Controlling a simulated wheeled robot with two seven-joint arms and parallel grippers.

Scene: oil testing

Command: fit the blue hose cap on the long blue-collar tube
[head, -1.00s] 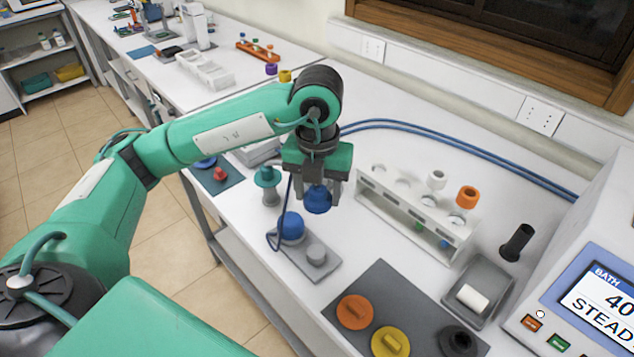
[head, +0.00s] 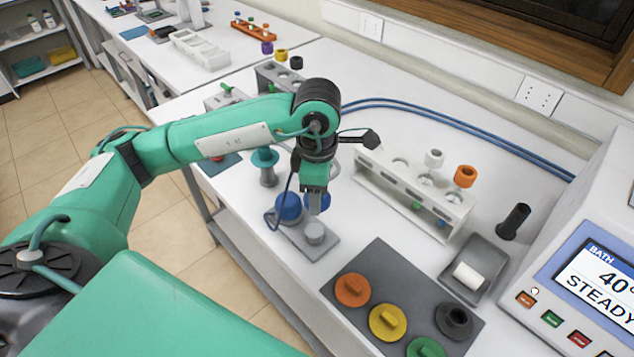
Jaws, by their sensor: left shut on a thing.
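My left gripper (head: 316,200) points down over the bench, shut on the blue hose cap (head: 325,204), which shows partly behind the fingers. A thin dark blue hose (head: 272,206) loops beside it. A blue dome (head: 289,206) sits on a grey plate (head: 318,246) just left of and below the gripper. The white tube rack (head: 395,196) stands to the right, apart from the gripper. A small blue part (head: 441,222) and a green part (head: 416,206) show low in the rack. I cannot tell which is the long blue-collar tube. My right gripper is out of view.
A dark mat (head: 355,318) with orange, yellow, green and black knobs lies in front. A grey tray (head: 492,270) with a white roll, a black cylinder (head: 514,221) and the bath unit (head: 600,270) are at right. A teal-topped stand (head: 266,166) is left of the gripper.

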